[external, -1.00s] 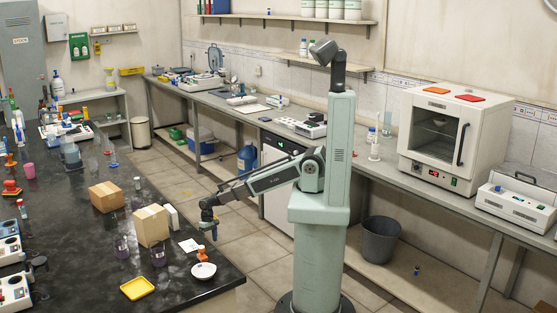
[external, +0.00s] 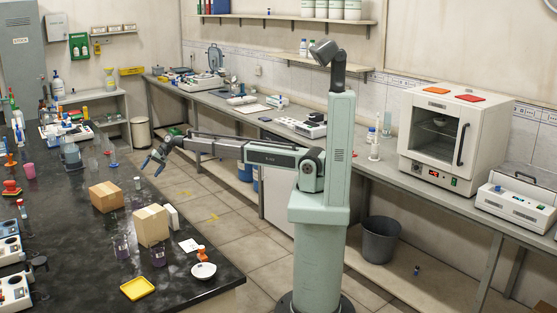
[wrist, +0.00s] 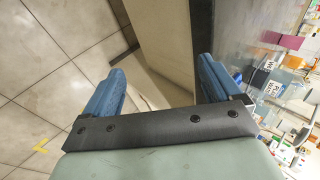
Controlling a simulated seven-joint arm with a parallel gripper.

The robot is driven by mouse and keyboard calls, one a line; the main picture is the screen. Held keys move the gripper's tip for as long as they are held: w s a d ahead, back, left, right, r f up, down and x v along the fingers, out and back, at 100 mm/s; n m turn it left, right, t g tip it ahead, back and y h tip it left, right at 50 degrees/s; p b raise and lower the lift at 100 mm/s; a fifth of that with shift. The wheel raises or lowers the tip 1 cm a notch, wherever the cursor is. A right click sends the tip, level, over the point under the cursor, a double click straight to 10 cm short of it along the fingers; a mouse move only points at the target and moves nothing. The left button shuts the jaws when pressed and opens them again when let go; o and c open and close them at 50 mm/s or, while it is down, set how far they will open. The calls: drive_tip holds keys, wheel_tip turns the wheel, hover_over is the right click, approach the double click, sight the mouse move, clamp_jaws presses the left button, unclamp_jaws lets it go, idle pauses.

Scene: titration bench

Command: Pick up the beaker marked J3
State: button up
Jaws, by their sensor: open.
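My gripper (external: 151,166) is open and empty at the right edge of the black bench, near its far end. In the wrist view its two blue fingers stand apart (wrist: 162,72), with the bench's side and the floor between and beyond them. Two small beakers with purple contents, a left one (external: 121,247) and a right one (external: 158,255), stand at the near end of the bench. Clear glassware (external: 109,152) stands farther back, left of my gripper. No J3 mark is readable, so I cannot tell which vessel bears it.
Two cardboard boxes, a far one (external: 106,197) and a near one (external: 151,225), stand on the black bench. A yellow tray (external: 137,289) and a white bowl (external: 203,270) lie near its front end. Labelled items (wrist: 270,66) show at right in the wrist view.

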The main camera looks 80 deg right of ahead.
drive_tip(key=w+a+r+n, duration=0.2)
drive_tip(key=w+a+r, duration=0.2)
drive_tip(key=r, duration=0.4)
drive_tip(key=s+a+r+n+g, duration=0.1)
drive_tip(key=a+n, duration=0.3)
drive_tip(key=a, duration=1)
drive_tip(key=s+a+r+n+g+h, duration=0.1)
drive_tip(key=s+a+r+n+g, duration=0.1)
drive_tip(key=a, duration=1.2)
drive_tip(key=s+a+r+n+g, duration=0.2)
drive_tip(key=a+r+n, duration=0.3)
drive_tip(key=a, duration=0.9)
drive_tip(key=shift+s+a+r+n+g+h, duration=0.1)
drive_tip(key=shift+n+g+h, duration=0.15)
drive_tip(key=shift+n, duration=0.5)
drive_tip(key=shift+s+a+n+g+h, duration=0.15)
drive_tip(key=shift+n+g, duration=0.1)
drive_tip(key=shift+n, duration=0.5)
drive_tip(key=s+a+r+n+h, duration=0.1)
drive_tip(key=s+a+r+n, duration=0.3)
drive_tip(key=a, duration=0.6)
drive_tip(key=h, duration=0.2)
hover_over(110, 216)
drive_tip(key=w+d, duration=0.2)
drive_tip(key=shift+n+g, duration=0.3)
drive_tip(key=shift+g, duration=0.1)
drive_tip(key=f, duration=1.4)
drive_tip(key=shift+s+d+f, duration=0.15)
drive_tip(key=shift+d, duration=0.05)
drive_tip(key=shift+c, duration=0.4)
